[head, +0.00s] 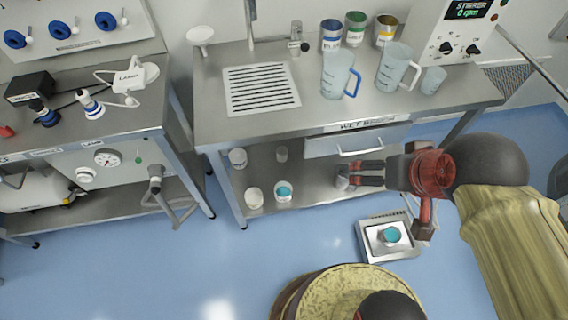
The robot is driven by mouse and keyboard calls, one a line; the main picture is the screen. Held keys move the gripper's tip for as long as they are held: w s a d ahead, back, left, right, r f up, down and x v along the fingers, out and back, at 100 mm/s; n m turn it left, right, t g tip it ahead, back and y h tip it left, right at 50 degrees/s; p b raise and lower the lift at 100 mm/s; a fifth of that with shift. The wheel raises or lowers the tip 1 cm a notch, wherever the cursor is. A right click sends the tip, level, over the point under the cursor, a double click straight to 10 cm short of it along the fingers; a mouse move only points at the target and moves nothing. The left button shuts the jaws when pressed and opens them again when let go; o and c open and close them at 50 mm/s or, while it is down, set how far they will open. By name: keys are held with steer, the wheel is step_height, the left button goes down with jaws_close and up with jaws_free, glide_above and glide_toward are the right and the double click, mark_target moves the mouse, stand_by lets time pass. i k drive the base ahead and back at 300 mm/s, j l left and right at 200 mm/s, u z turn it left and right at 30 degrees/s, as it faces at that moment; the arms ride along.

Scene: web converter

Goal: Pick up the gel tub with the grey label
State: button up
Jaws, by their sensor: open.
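My gripper (356,174) reaches in from the right at the bench's lower shelf. Its two fingers are spread apart and point left. A small pale greyish tub (342,178) stands right at the fingertips, partly covered by them; I cannot tell whether they touch. Further left on the shelf are a white tub (238,158), a small greyish cup or tub (282,154), another white tub (254,198) and a tub with teal contents (284,192). The labels are too small to tell which one is grey.
The steel bench top (210,105) with its apron and a drawer (350,145) lies above the shelf (310,185). A scale (375,250) with a teal-filled tub (391,235) is below the gripper.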

mark_target(283, 190)
steer(key=k+z, duration=0.1)
steer(key=z, duration=0.25)
steer(key=l+z, duration=0.15)
steer(key=z, duration=0.2)
steer(key=k+l+z, duration=0.15)
steer(key=z, duration=0.2)
steer(key=u, duration=1.7)
steer(key=i+j+z, duration=0.4)
steer(key=j, duration=0.25)
steer(key=j+z, duration=0.2)
steer(key=j, duration=0.15)
steer(key=i+j+z, duration=0.15)
steer(key=j, duration=0.2)
